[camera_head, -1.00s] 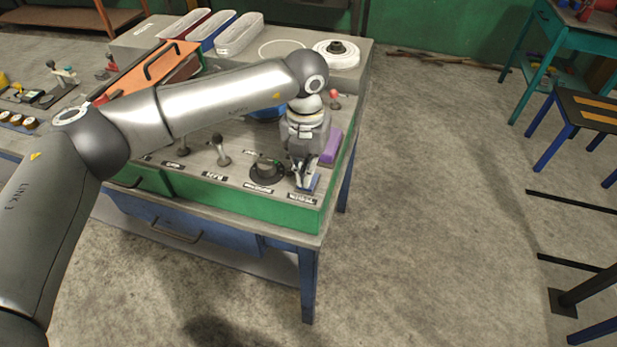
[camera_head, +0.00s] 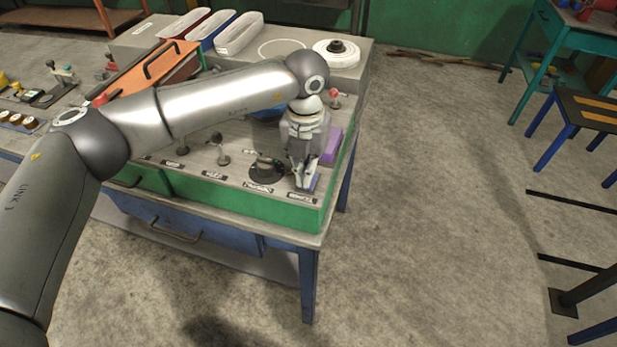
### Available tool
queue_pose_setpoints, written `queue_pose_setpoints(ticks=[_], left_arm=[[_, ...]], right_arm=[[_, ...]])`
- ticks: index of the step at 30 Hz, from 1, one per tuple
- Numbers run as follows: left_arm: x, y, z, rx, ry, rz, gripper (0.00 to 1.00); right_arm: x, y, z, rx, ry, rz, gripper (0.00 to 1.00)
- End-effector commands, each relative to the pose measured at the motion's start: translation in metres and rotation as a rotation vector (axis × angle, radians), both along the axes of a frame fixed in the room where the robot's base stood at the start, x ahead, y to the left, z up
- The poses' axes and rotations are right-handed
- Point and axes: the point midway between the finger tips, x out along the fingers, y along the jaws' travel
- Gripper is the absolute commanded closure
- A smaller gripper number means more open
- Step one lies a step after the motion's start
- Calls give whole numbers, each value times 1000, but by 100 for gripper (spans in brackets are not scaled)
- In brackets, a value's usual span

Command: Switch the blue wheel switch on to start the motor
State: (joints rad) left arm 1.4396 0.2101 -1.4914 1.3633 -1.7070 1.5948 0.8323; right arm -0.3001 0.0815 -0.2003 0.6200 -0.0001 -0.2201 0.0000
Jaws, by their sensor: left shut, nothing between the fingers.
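My left gripper (camera_head: 303,178) points down over the front right corner of the workbench panel, shut and empty. Its fingertips are at a small blue switch part (camera_head: 314,182), just behind the rightmost front label; I cannot tell whether they touch it. A blue round part (camera_head: 268,114), perhaps a wheel, shows partly behind my left forearm. A dark round knob (camera_head: 266,168) sits on the panel just left of the gripper. Which way the switch is set cannot be made out. My right gripper is not in view.
A lever (camera_head: 221,148) stands left of the knob. A purple block (camera_head: 331,147) lies right of the gripper, and a red-topped knob (camera_head: 335,95) stands behind it. An orange-lidded box (camera_head: 150,70) and a white disc (camera_head: 336,54) are farther back. Floor on the right is open.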

Motion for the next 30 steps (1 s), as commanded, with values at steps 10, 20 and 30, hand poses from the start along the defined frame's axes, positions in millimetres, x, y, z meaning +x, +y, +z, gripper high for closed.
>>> queue_pose_setpoints(ticks=[10,20,30], left_arm=[[0,0,-6,0,0,0,100],[0,0,-11,0,0,0,100],[0,0,-16,0,0,0,100]], right_arm=[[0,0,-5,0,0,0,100],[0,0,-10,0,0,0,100],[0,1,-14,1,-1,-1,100]])
